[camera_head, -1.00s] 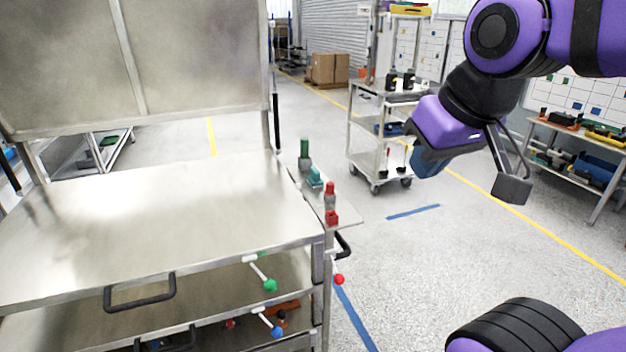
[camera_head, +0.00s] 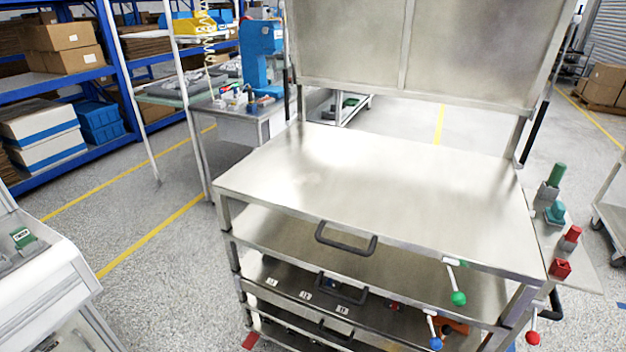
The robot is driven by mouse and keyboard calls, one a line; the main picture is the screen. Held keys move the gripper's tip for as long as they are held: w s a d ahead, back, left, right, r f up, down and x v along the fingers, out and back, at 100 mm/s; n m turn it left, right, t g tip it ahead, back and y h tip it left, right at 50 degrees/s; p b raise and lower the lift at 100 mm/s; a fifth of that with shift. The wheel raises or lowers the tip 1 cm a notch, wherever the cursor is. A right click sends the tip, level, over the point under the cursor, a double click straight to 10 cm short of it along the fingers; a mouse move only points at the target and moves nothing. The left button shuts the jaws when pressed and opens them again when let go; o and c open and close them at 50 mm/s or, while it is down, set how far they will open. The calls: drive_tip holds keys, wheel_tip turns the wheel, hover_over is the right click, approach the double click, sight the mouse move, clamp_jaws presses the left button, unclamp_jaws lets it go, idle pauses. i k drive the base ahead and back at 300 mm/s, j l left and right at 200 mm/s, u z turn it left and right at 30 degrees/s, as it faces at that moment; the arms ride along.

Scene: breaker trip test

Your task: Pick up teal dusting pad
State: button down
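A small teal object (camera_head: 555,212), likely the teal dusting pad, sits on the narrow side shelf (camera_head: 590,264) at the right of the metal cart. A green-topped piece (camera_head: 556,174) stands behind it on a grey block. A red-topped piece (camera_head: 572,234) and a red block (camera_head: 561,268) stand in front of it. My gripper is out of view, so its distance from the teal object does not show.
The metal cart's top (camera_head: 370,190) is bare. Levers with green (camera_head: 459,298), blue (camera_head: 436,343) and red (camera_head: 532,338) knobs stick out at its lower right. Blue shelving (camera_head: 125,90) and a white cabinet (camera_head: 40,285) stand left. Floor between is clear.

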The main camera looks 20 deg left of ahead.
sight(554, 215)
drive_tip(key=i+l+u, duration=0.2)
drive_tip(key=l, duration=0.2)
drive_tip(key=i+l+u, duration=0.2)
drive_tip(key=l, duration=0.15)
drive_tip(key=l+u, duration=0.25)
drive_tip(key=l, duration=0.2)
drive_tip(key=i+l+u, duration=0.2)
drive_tip(key=l, duration=0.25)
drive_tip(key=l+u, duration=0.2)
drive_tip(key=l, duration=0.25)
